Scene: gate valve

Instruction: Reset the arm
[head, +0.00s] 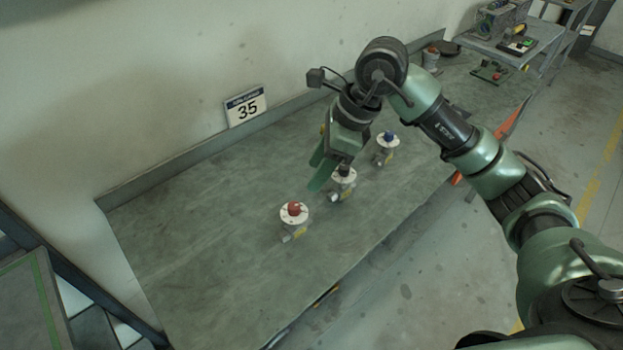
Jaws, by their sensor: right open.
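My right arm reaches in from the right, and my right gripper (325,176) hangs over the workbench, fingers pointing down. It is open. Its fingers are green, beside and partly in front of a valve with a black knob (343,183); I cannot tell whether they touch it. A valve with a red knob (294,217) stands upright to the lower left. A valve with a blue knob (386,149) stands to the upper right. Nothing is seen held. My left gripper is out of view.
The workbench (190,245) is clear on its left and front. A grey shelf (545,38) with devices stands at the far right end. A can (430,60) and a small green item (490,71) lie near there.

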